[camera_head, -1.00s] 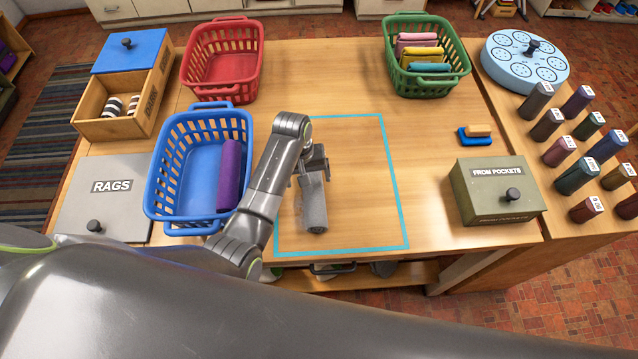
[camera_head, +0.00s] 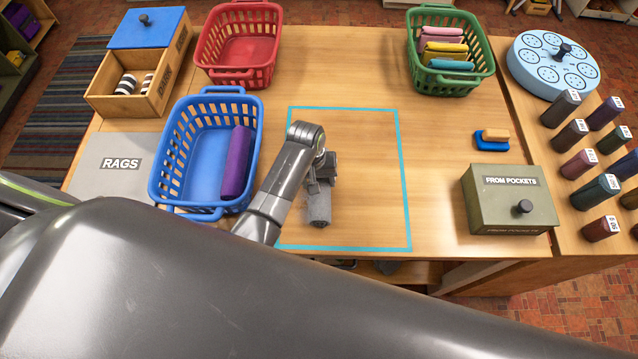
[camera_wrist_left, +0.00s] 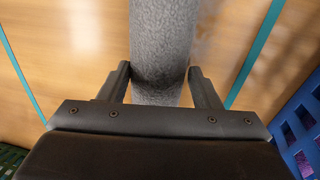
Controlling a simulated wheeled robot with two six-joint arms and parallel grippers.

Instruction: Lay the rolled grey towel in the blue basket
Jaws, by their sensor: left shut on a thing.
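The rolled grey towel (camera_head: 318,207) is in the cyan-outlined area on the table. My left gripper (camera_head: 318,185) is shut on it. In the left wrist view the grey towel (camera_wrist_left: 163,45) runs between the two fingers of my left gripper (camera_wrist_left: 163,80), which touch its sides. I cannot tell whether the towel rests on the wood or is just above it. The blue basket (camera_head: 187,125) stands to the left of my left gripper, with a rolled purple towel (camera_head: 236,163) along its right side and bare floor on its left. My right gripper is not in view.
A red basket (camera_head: 238,45) is behind the blue one. A green basket (camera_head: 450,85) with several folded cloths stands at the back right. A rags box (camera_head: 110,160) is left of the blue basket. An olive box (camera_head: 508,200) is at the right. The outlined area is otherwise clear.

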